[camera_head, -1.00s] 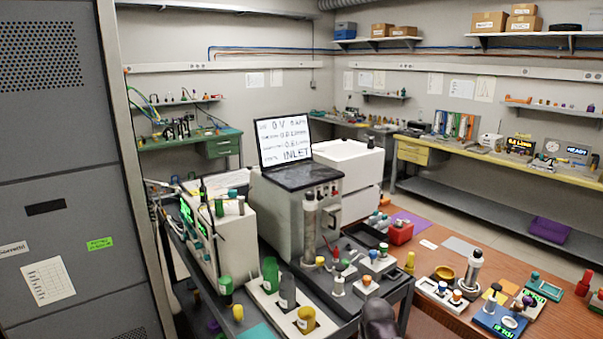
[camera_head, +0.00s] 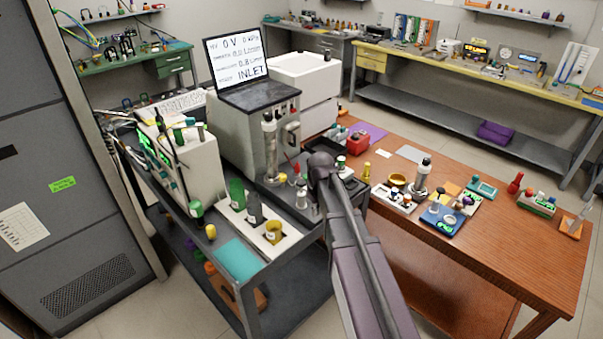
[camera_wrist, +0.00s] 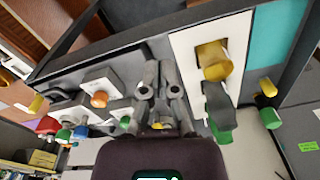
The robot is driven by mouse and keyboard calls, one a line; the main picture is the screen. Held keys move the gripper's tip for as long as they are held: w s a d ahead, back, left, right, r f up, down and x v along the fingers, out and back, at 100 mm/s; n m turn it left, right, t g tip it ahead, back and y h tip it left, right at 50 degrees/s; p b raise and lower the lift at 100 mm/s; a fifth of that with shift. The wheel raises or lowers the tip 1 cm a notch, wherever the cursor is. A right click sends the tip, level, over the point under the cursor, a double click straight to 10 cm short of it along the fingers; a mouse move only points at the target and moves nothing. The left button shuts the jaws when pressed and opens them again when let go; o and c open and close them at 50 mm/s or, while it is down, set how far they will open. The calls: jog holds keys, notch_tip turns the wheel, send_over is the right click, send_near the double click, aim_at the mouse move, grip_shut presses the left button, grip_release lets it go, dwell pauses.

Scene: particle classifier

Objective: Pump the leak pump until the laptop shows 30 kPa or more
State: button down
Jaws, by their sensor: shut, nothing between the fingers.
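The laptop (camera_head: 238,62) stands open on the grey cabinet on the cart. Its screen reads 0 V and 0 kPa, flow lines of 0.0 and 0.8 L/min, and INLET. I cannot tell for sure which fixture is the leak pump. An upright silver cylinder with a black top (camera_head: 269,145) stands at the cabinet front, and a similar cylinder (camera_head: 423,173) stands on the wooden table. My gripper (camera_wrist: 160,82) is shut and empty over the cart top in the wrist view. My dark arm hides its fingers in the head view.
White blocks with an orange knob (camera_wrist: 99,99) and other coloured knobs sit beside my gripper. The cart's front edge (camera_head: 290,245) is close. The wooden table (camera_head: 480,245) is right.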

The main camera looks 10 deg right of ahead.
aim_at(302, 181)
jog(key=w+r+n+p, duration=0.1)
jog(key=w+r+p, duration=0.1)
jog(key=w, duration=0.3)
jog(key=w+a+r+n+p, duration=0.1)
jog(key=w+r+p, duration=0.1)
jog(key=w, duration=0.4)
jog(key=w+r+n+p, duration=0.2)
jog(key=w+r, duration=0.2)
jog(key=w, duration=0.1)
jog(key=shift+w+a+t+p, duration=0.15)
jog(key=shift+w+t+p, duration=0.15)
jog(key=shift+p, duration=0.1)
jog(key=shift+f, duration=0.1)
jog(key=shift+f, duration=0.2)
jog(key=f+b, duration=0.6)
jog(key=b, duration=0.1)
jog(key=shift+w+a+f, duration=0.2)
jog(key=shift+w+f, duration=0.05)
jog(key=shift+f, duration=0.05)
